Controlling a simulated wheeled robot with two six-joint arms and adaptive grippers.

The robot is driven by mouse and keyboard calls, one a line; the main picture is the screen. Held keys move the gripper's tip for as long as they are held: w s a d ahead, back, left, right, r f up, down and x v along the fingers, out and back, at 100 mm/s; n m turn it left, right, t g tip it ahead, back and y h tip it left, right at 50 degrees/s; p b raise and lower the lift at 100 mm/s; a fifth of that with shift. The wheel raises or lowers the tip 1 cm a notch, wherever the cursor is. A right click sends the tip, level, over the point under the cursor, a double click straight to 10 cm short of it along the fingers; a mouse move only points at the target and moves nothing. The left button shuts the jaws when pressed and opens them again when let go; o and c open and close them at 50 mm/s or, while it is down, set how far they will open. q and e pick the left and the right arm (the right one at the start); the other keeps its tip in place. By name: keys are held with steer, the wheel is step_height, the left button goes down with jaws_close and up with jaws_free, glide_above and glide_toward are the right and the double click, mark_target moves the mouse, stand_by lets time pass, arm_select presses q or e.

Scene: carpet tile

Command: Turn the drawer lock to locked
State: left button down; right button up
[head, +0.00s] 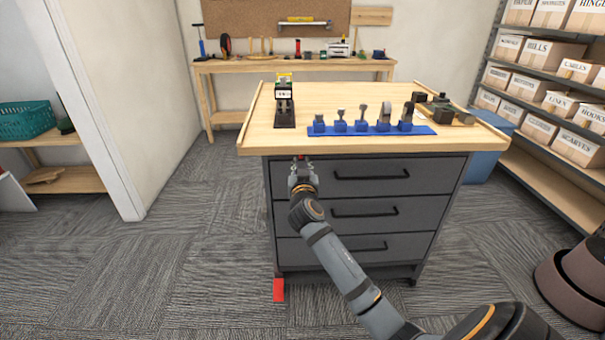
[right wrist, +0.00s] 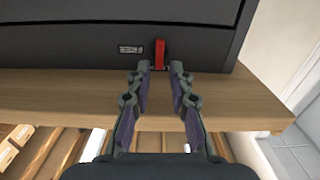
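The drawer lock shows as a red lever (right wrist: 160,54) on the dark cabinet front in the right wrist view. The lever stands upright in that picture, beside a small pale label (right wrist: 130,49). My right gripper (right wrist: 160,69) is open, its fingertips apart on either side of the lever's lower end, with nothing clearly held. Whether the fingers touch the lever, I cannot tell. In the head view my right gripper (head: 302,167) is at the upper left of the drawer cabinet (head: 365,210), just under the tabletop edge. Little of the lever shows there. My left gripper is not in view.
The wooden tabletop (head: 400,146) overhangs the drawers. It carries a blue tool holder (head: 420,130) and a small device (head: 284,100). A red piece (head: 279,290) is at the cabinet's foot. A shelf of boxes (head: 540,90) stands right. Carpet is clear at left.

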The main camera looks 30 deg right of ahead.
steer(key=v, duration=0.7)
